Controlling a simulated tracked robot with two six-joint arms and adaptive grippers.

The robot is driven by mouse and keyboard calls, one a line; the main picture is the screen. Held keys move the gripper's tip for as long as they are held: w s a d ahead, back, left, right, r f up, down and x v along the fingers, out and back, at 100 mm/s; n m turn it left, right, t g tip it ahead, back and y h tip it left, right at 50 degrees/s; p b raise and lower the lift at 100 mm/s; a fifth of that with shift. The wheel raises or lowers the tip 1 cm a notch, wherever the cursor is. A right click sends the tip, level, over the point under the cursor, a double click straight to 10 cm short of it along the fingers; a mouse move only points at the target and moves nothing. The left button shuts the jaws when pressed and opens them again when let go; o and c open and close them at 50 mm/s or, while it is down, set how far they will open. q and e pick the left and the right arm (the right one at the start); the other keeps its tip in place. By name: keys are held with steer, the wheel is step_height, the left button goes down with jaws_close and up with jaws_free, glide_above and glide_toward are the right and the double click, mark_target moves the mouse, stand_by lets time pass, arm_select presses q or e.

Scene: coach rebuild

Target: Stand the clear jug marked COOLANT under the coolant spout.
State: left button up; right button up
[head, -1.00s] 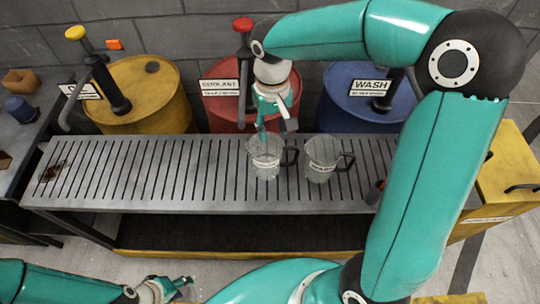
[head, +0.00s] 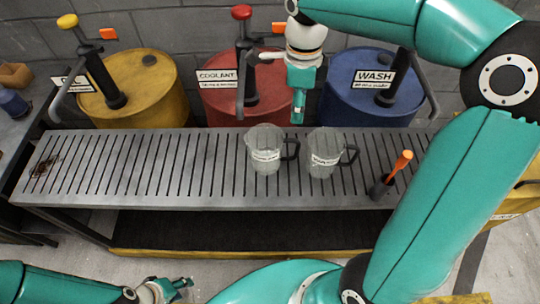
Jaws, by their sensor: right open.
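Two clear jugs with dark handles stand upright on the slatted bench: a left jug (head: 265,152) and a right jug (head: 322,154). Their white labels are too small to read surely, so I cannot tell which is marked COOLANT. The coolant spout (head: 240,100) appears as a thin grey pipe at the red drum's pump. The left jug stands in front of the red drum, a little right of this pipe. My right gripper (head: 298,112) is open and empty, behind and above the jugs. My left gripper (head: 181,285) is low at the front, away from the bench; its jaws are unclear.
Behind the bench (head: 120,170) stand a yellow drum (head: 150,85), a red COOLANT drum (head: 215,103) and a blue WASH drum (head: 345,105), each with a pump. An orange-handled tool (head: 400,163) stands at the bench's right. The bench's left half is mostly clear, with a dark stain.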

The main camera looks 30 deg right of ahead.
steer(key=d, duration=0.1)
steer(key=b, duration=0.2)
glide_above(296, 154)
steer(key=f, duration=0.7)
steer(key=d+f, duration=0.1)
steer(key=f, duration=0.3)
steer(key=shift+w+f, duration=0.1)
steer(key=shift+w, duration=0.15)
steer(key=shift+a+f, duration=0.2)
steer(key=shift+f, duration=3.05)
arm_select(q)
step_height(296, 154, down, 4)
steer(key=shift+r, duration=0.15)
arm_select(e)
jaws_close()
